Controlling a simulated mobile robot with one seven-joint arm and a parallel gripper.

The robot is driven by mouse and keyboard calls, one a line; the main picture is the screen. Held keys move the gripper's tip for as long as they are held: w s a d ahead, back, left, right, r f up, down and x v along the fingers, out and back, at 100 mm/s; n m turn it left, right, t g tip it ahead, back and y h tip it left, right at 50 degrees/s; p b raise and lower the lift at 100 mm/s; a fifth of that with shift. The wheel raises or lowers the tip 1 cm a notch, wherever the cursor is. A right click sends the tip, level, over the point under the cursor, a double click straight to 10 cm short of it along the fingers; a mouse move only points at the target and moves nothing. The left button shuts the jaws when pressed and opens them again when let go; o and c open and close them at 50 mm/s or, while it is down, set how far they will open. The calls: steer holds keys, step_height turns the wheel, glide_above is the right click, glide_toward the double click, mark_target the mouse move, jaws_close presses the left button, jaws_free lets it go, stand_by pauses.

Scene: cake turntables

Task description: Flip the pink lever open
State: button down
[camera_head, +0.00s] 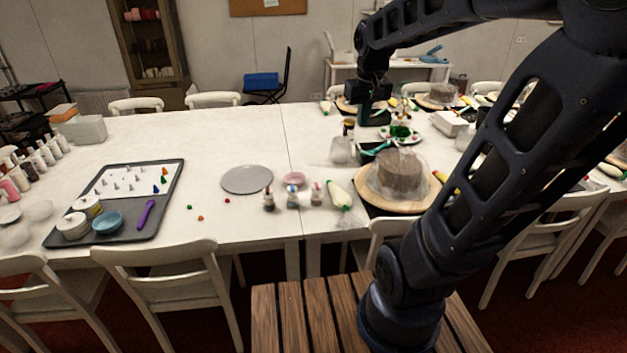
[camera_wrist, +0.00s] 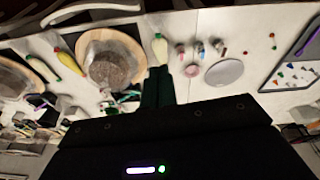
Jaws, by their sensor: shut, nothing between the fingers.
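I cannot make out a pink lever in either view. My gripper (camera_head: 364,116) is above the far part of the long white table, pointing down. In the wrist view its dark green fingers (camera_wrist: 158,75) are together and hold nothing. A wooden cake turntable (camera_head: 373,201) with a brown cake (camera_head: 402,172) stands at the near right. It shows at the upper left of the wrist view (camera_wrist: 82,42).
A grey tray (camera_head: 60,238) with piping tips, jars and a blue bowl lies at the left. A grey disc (camera_head: 247,180), small bottles (camera_head: 292,196) and a piping bag (camera_head: 339,195) are mid-table. White chairs line the table.

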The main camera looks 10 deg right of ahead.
steer(key=w+a+f+n+g, duration=0.1)
steer(key=w+a+f+g, duration=0.15)
steer(key=w, duration=0.85)
steer(key=n+g+h, duration=0.1)
steer(key=n+g, duration=0.1)
glide_above(316, 187)
steer(key=w, duration=0.3)
steer(key=w+a+f+x, duration=0.1)
steer(key=w+x, duration=0.2)
steer(key=x, duration=1.1)
steer(key=w+a+f+g, duration=0.1)
steer(key=w+a+f, duration=0.1)
steer(key=f, duration=0.2)
steer(key=w+a+f+n+g, duration=0.1)
steer(key=w+a+f, duration=0.1)
steer(key=f, duration=0.3)
steer(key=shift+w+a+f+h, duration=0.15)
steer(key=shift+w+a+h, duration=0.15)
steer(key=shift+a+h, duration=0.15)
steer(key=x, duration=0.3)
steer(key=s+x, duration=0.1)
steer(key=x, duration=0.3)
steer(key=d+x, duration=0.1)
steer(key=x, duration=0.2)
steer(key=shift+s, duration=0.4)
steer(key=shift+s+d, duration=0.45)
steer(key=shift+s, duration=0.35)
